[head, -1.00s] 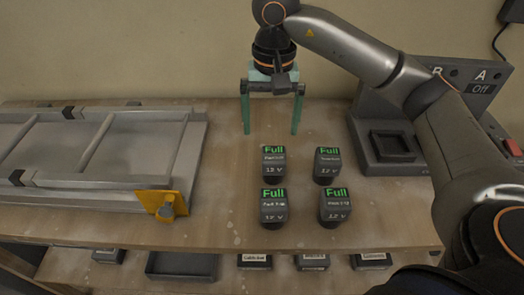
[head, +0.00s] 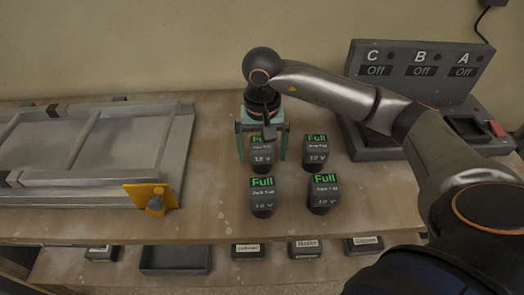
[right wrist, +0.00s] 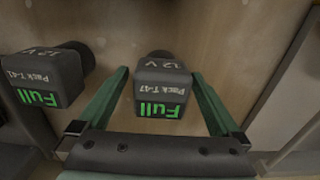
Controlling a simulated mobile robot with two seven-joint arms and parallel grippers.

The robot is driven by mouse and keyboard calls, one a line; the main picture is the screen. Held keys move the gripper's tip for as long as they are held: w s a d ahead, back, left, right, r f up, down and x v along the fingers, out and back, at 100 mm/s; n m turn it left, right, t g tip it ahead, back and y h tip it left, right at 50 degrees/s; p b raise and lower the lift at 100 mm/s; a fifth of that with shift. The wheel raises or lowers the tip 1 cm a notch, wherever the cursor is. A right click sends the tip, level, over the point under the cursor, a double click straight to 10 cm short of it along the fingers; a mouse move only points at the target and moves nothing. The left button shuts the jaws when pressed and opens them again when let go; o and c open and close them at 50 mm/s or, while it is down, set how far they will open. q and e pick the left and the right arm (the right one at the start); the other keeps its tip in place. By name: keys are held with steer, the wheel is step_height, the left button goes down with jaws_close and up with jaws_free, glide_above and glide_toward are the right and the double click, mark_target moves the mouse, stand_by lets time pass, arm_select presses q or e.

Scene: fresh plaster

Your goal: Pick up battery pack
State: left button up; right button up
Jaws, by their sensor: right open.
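Several dark grey battery packs with green "Full" displays and "12 V" marks stand on the wooden bench. My right gripper (head: 262,152) is open around the back left pack (head: 262,153), one green finger on each side. In the right wrist view this pack (right wrist: 163,85), marked "Pack T-47", stands between the open fingers, with a gap on both sides. A neighbouring pack (right wrist: 42,78), marked "Pack T-41", is at the left there. The back right pack (head: 316,152), front left pack (head: 263,196) and front right pack (head: 324,193) stand close by. My left gripper is out of view.
A grey charging station (head: 375,142) with slots labelled C, B and A, all reading "Off", stands at the right. A metal frame (head: 85,165) with a yellow latch (head: 152,196) lies at the left. A lower shelf holds a dark tray (head: 175,259) and several labelled boxes.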

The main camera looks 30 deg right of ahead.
steer(key=shift+f, duration=0.35)
steer(key=shift+c, duration=0.2)
jaws_close()
stand_by(0.4)
